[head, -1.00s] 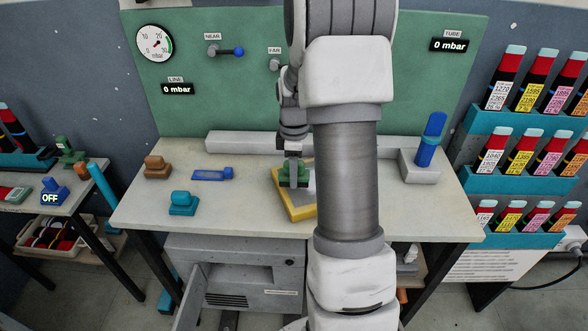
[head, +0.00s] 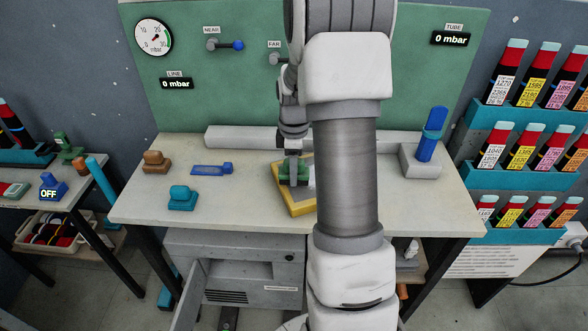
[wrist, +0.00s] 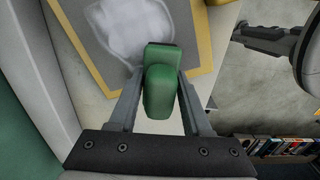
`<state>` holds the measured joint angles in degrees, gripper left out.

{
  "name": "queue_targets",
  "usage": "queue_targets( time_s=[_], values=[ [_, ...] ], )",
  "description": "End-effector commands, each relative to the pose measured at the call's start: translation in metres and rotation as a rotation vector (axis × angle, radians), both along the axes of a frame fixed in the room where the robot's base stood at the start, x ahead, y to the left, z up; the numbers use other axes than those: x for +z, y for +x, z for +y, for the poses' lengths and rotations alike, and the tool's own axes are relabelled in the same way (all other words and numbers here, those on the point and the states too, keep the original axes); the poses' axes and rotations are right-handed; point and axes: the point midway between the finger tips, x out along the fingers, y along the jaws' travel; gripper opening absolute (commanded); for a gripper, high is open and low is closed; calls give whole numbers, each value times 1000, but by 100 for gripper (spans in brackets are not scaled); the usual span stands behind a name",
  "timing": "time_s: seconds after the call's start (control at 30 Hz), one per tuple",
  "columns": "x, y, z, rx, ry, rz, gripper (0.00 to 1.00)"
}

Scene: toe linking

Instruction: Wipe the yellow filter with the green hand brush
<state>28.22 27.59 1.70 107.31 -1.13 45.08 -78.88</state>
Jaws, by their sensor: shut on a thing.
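My gripper (wrist: 161,100) is shut on the green hand brush (wrist: 160,85), with one finger on each side of its handle in the wrist view. In the head view the green brush (head: 294,172) is at the filter's left rear part, under my gripper. The yellow filter (head: 300,207) is a yellow frame around a grey panel and lies on the workbench; my arm hides its right part. In the wrist view the filter (wrist: 203,40) shows a pale whitish patch on its grey panel, beside the brush head. I cannot tell whether the bristles touch the panel.
On the workbench (head: 240,212) left of the filter are a teal block (head: 182,199), a flat blue tool (head: 212,169) and a brown block (head: 156,161). A grey holder with a blue cylinder (head: 430,140) stands at the right. A long grey bar (head: 240,137) runs along the back.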

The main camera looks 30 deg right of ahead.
Motion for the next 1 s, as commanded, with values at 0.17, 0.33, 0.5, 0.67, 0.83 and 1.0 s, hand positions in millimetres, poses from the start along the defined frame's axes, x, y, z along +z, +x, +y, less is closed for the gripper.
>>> queue_targets(
  time_s=[0.17, 0.33, 0.5, 0.67, 0.83, 1.0],
  values=[
    [-4, 0, 0, 0, 0, 0, 0],
    [-8, 0, 0, 0, 0, 0, 0],
    [-11, 0, 0, 0, 0, 0, 0],
    [-15, 0, 0, 0, 0, 0, 0],
    [-17, 0, 0, 0, 1, 1, 0],
    [-16, -1, -4, -2, 1, 1, 0]
  ],
)
